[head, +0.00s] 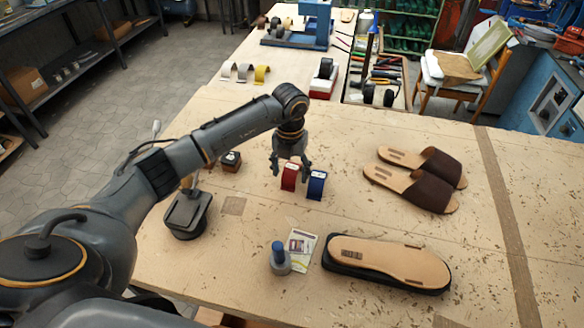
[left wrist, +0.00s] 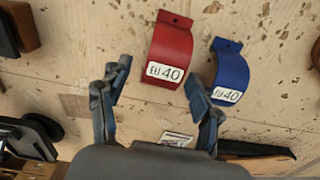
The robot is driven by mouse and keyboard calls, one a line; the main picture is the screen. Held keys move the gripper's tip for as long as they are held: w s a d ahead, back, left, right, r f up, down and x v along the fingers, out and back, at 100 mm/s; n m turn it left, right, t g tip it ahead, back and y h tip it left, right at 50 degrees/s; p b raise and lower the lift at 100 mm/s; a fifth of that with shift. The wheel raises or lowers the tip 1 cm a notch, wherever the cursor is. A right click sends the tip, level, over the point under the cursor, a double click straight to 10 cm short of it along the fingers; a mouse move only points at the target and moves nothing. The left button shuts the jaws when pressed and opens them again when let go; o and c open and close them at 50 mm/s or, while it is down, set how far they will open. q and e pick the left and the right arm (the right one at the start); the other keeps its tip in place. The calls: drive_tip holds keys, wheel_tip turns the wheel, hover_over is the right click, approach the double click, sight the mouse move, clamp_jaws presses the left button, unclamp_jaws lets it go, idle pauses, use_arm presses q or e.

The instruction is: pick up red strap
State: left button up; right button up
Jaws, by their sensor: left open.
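The red strap (head: 290,177) is a curved band standing on the wooden workbench, just left of a blue strap (head: 316,185). In the left wrist view the red strap (left wrist: 170,50) carries a white label reading "EU 40", and the blue strap (left wrist: 230,72) has a similar label. My left gripper (head: 291,170) is open and points down over the red strap. In the left wrist view its two fingers (left wrist: 155,85) are spread apart, with the red strap beyond the gap between them and nothing held. My right gripper is not in view.
A pair of brown sandals (head: 428,178) lies to the right. A single sole (head: 386,264), a blue-capped bottle (head: 279,258) and a card (head: 300,243) lie nearer. A dark stand (head: 187,214) and a small dark block (head: 231,161) are at left. Grey, white and yellow straps (head: 245,72) stand farther back.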

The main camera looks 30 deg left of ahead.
use_arm(q)
drive_tip(key=shift+f, duration=0.1)
drive_tip(key=c, duration=1)
